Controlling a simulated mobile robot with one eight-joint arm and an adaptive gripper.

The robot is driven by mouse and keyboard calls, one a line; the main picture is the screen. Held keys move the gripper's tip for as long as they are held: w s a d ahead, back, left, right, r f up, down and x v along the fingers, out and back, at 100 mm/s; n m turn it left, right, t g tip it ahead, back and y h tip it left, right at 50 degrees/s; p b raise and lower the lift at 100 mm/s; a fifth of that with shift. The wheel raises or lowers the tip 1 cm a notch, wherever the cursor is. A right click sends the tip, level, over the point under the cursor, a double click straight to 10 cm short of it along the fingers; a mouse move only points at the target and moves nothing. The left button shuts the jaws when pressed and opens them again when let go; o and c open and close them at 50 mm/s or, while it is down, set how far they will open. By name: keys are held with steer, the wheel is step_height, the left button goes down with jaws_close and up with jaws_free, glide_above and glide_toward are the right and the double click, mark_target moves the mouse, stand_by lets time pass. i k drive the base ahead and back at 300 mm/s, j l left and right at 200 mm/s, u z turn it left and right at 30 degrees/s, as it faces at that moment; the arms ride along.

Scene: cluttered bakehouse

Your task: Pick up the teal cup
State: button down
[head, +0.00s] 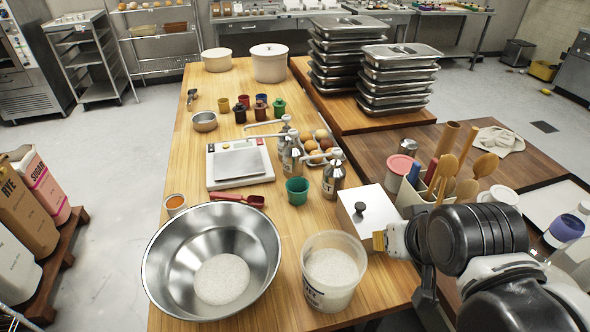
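The teal cup (297,191) stands upright on the wooden worktop, in front of the metal pump bottles and to the right of the scale. Its open rim faces up and nothing touches it from above. My arm reaches in from the lower right. My gripper (424,298) shows only as a dark part below the arm links, to the right of the white tub and well away from the cup. The links hide most of it, so its opening and anything in it cannot be made out.
Pump bottles (333,177) stand close behind and right. A scale (238,164) and a red scoop (240,198) lie left.

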mark_target(297, 187)
steer(key=u, duration=1.35)
steer(key=z, duration=0.95)
steer(key=j+z, duration=0.15)
steer(key=j, duration=0.3)
steer(key=i+j+z, duration=0.15)
steer(key=j, duration=0.35)
steer(key=j+z, duration=0.2)
steer(key=j, duration=0.25)
steer(key=k+j+z, duration=0.15)
steer(key=j, duration=0.35)
steer(key=j+z, duration=0.15)
steer(key=j, duration=0.3)
steer(key=j+z, duration=0.15)
steer(key=j, duration=0.3)
steer(key=k+j+z, duration=0.15)
steer(key=j, duration=0.3)
steer(key=k+j+z, duration=0.2)
steer(key=j, duration=0.25)
steer(key=i, duration=0.05)
